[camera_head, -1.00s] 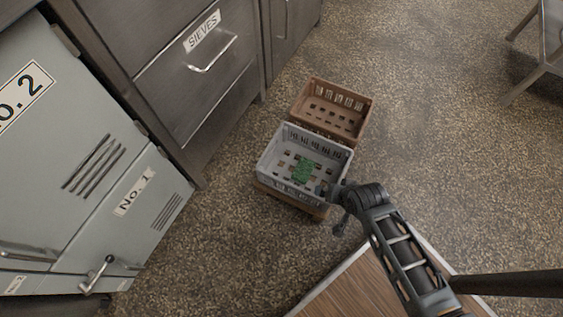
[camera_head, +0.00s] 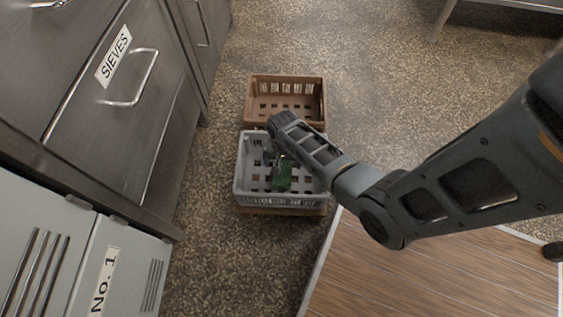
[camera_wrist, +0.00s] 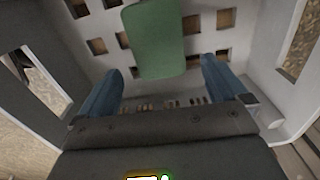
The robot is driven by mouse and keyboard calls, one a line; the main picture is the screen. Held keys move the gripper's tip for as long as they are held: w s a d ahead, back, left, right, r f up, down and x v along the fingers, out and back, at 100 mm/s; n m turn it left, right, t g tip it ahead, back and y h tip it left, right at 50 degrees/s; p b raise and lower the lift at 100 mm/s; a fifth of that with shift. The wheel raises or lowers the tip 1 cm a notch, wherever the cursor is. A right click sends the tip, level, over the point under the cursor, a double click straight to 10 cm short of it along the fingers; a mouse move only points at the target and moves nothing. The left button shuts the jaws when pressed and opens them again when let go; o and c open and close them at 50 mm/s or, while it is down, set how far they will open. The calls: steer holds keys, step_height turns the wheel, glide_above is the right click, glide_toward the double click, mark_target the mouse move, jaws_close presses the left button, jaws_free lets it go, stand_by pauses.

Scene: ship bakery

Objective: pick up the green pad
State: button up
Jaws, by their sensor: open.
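The green pad (camera_head: 282,178) lies in the grey crate (camera_head: 243,195), on its slotted floor. In the wrist view the green pad (camera_wrist: 158,40) is at the top centre, between and beyond the two blue fingertips. My gripper (camera_head: 277,162) is inside or just over the grey crate, at the pad's upper edge in the head view. In the wrist view my gripper (camera_wrist: 160,82) is open with nothing between its fingers. The arm hides part of the crate's right side.
A brown crate (camera_head: 287,82) stands directly behind the grey one. Steel drawers labelled SIEVES (camera_head: 125,90) and a No. 1 cabinet (camera_head: 110,270) line the left. A wood-topped surface (camera_head: 420,280) is at the lower right. Speckled floor is free at the upper right.

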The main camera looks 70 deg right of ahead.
mark_target(283, 169)
steer(key=f+b, duration=0.1)
steer(key=f, duration=0.1)
steer(key=f+b, duration=0.1)
steer(key=f, duration=0.1)
steer(key=shift+s+a+f, duration=0.1)
steer(key=shift+a+f, duration=0.1)
steer(key=shift+c, duration=0.3)
steer(key=c, duration=1.1)
step_height(283, 169, up, 10)
steer(key=p, duration=0.5)
steer(key=shift+r, duration=0.1)
steer(key=shift+c, duration=0.2)
